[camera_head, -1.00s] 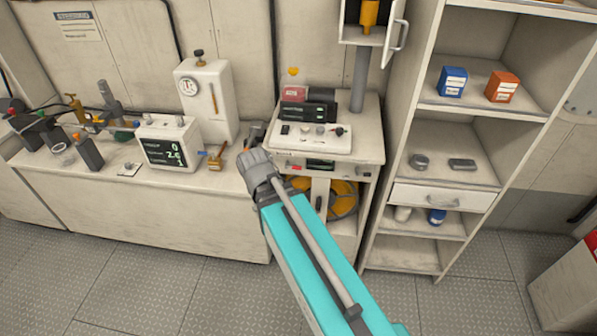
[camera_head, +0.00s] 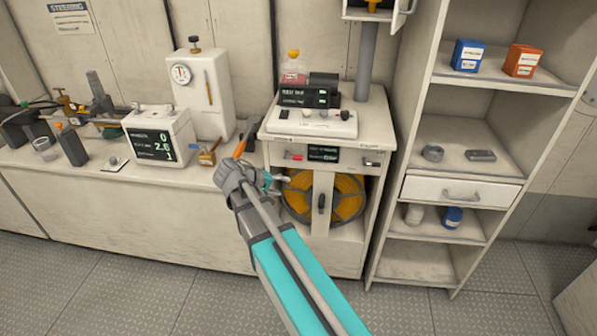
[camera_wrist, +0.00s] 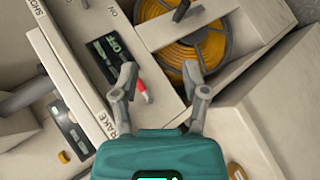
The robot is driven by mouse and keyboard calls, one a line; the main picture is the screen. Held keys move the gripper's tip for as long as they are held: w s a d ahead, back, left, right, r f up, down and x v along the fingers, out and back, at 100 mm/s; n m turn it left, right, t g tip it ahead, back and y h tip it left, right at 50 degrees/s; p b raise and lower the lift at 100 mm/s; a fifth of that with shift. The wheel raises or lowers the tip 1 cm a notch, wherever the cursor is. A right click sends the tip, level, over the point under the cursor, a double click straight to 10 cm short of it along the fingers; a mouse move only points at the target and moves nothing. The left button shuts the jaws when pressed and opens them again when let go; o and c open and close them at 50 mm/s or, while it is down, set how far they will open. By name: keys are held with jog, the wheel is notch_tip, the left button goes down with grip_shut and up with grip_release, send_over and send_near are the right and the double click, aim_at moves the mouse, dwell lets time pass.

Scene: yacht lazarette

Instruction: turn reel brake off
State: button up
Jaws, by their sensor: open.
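The reel (camera_head: 345,194), wound with yellow-orange hose, sits in the open bay of the cabinet and also shows in the wrist view (camera_wrist: 205,50). Above it is a front panel with a small red lever (camera_head: 293,156) at its left and a dark display (camera_head: 323,155). In the wrist view the red lever (camera_wrist: 143,88) lies close beside the left finger. Printed words there include "ON" and part of "BRAKE". My gripper (camera_head: 272,181) is in front of the reel bay's left side, below the lever. In the wrist view my gripper (camera_wrist: 163,88) has its fingers apart, with nothing held.
A control console (camera_head: 311,122) tops the cabinet. A white display box (camera_head: 160,138) and tools stand on the left bench (camera_head: 150,180). An open shelf unit (camera_head: 480,105) with a drawer (camera_head: 462,191) stands to the right. The grey floor (camera_head: 130,280) in front is clear.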

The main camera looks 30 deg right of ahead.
jog(key=w+f+h+b, duration=0.3)
jog(key=w+b, duration=0.2)
jog(key=b, duration=0.2)
jog(key=t+h+b, duration=0.2)
jog(key=h+b, duration=0.3)
jog(key=b, duration=0.4)
send_near(298, 158)
jog(key=a+f, duration=0.2)
jog(key=a, duration=0.1)
jog(key=shift+s+a+r+t+h, duration=0.1)
jog(key=shift+a+r+t+h, duration=0.1)
jog(key=shift+t+h, duration=0.1)
jog(key=shift+d+n, duration=0.15)
jog(key=shift+n, duration=0.15)
jog(key=p+x, duration=0.1)
jog(key=x, duration=1.2)
jog(key=shift+d+r+p, duration=0.1)
jog(key=shift+d+p, duration=0.2)
jog(key=shift+p, duration=0.05)
jog(key=shift+c, duration=0.2)
grip_shut()
